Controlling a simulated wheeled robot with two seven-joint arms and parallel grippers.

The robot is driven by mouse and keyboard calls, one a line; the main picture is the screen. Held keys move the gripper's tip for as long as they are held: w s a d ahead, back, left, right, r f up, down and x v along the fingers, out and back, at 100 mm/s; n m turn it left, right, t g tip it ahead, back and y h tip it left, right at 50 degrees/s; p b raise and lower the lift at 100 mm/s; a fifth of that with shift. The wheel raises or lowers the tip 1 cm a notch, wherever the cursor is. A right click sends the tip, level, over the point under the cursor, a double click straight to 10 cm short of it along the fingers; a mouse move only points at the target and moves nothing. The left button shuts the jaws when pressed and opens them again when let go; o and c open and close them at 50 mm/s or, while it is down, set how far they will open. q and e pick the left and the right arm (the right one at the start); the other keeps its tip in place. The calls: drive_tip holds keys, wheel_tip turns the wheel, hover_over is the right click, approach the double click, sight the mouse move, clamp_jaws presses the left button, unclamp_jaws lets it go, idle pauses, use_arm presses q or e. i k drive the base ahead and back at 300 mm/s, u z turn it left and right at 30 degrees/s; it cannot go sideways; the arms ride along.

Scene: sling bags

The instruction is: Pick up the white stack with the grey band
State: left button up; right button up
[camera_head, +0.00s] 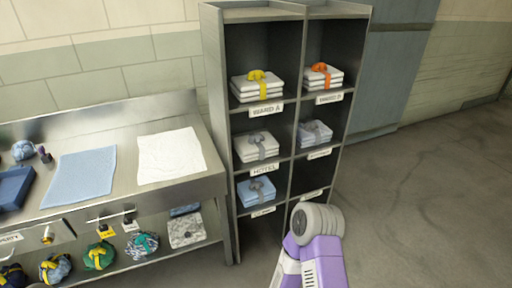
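The white stack with the grey band (256,147) sits in the left column of the grey shelf unit (231,215), in the middle-height compartment above a label reading roughly "HOTEL". It looks like folded white cloth with a grey knotted band on top and down its front. No gripper is touching it. A purple and white arm of mine comes in at the bottom, below and to the right of the stack, but no gripper fingers show on it. My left gripper is not in view.
Other banded stacks fill nearby compartments: yellow-banded white (256,87), orange-banded white (322,78), patterned (315,133), blue (257,191). A steel table (120,190) at left holds a white cloth (170,155) and blue cloth (80,177). Floor at right is clear.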

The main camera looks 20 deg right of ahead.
sight(252, 147)
drive_tip(key=z, duration=0.25)
drive_tip(key=k, duration=0.35)
drive_tip(key=z, duration=1.3)
drive_tip(key=i, duration=0.9)
drive_tip(key=u, duration=0.75)
